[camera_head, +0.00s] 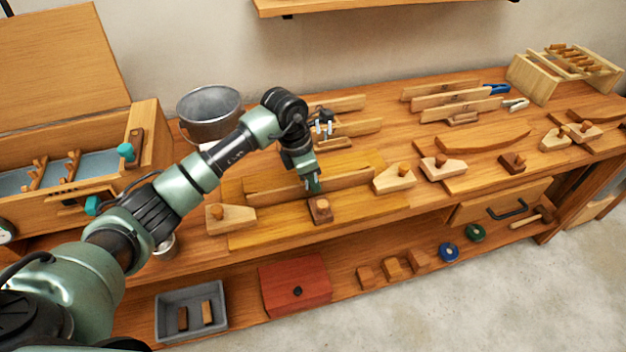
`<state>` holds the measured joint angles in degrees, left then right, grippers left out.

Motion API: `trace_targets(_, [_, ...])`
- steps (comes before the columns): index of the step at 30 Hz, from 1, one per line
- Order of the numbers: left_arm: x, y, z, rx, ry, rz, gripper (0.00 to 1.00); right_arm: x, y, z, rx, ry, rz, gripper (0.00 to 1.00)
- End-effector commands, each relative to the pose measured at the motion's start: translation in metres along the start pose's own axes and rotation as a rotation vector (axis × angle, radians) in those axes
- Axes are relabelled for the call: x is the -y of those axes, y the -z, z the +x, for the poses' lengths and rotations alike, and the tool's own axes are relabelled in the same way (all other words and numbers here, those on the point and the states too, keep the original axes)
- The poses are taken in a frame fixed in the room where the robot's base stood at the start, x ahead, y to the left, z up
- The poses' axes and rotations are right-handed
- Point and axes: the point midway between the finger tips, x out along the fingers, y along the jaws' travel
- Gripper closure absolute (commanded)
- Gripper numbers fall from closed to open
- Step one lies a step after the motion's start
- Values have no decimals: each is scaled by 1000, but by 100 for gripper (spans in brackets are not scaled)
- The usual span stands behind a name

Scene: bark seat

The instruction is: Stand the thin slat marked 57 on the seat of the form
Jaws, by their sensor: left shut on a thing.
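A long thin slat (275,198) stands on edge along the yellow-brown form (270,236) on the bench. Its number cannot be read. My left gripper (314,187) points down at the middle of this slat, shut on it as far as I can see; the fingertips partly cover it. A dark block with a knob (320,211) sits just in front of the fingertips. Pale knobbed blocks stand at the form's left (238,222) and right (394,180) ends. My right gripper is not in view.
More slats (450,99) stand in racks behind. Another form with a curved piece (485,139) lies to the right. A metal bucket (209,112) and an open wooden chest (150,145) are at left. A red box (295,281) and grey tray (170,305) sit on the lower shelf.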

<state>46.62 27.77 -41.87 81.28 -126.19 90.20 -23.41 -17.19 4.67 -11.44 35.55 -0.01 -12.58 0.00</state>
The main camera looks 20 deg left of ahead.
Motion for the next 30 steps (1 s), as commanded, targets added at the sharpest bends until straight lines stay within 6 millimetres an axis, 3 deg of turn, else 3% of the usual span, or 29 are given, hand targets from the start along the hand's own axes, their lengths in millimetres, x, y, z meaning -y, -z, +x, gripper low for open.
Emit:
trace_targets(3, [2, 1, 4, -3, 4, 1, 100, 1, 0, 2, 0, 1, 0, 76])
trace_targets(6, [2, 1, 3, -4, 4, 0, 67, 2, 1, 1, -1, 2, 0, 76])
trace_targets(30, [-1, 3, 3, -5, -2, -3, 66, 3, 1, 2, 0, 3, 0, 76])
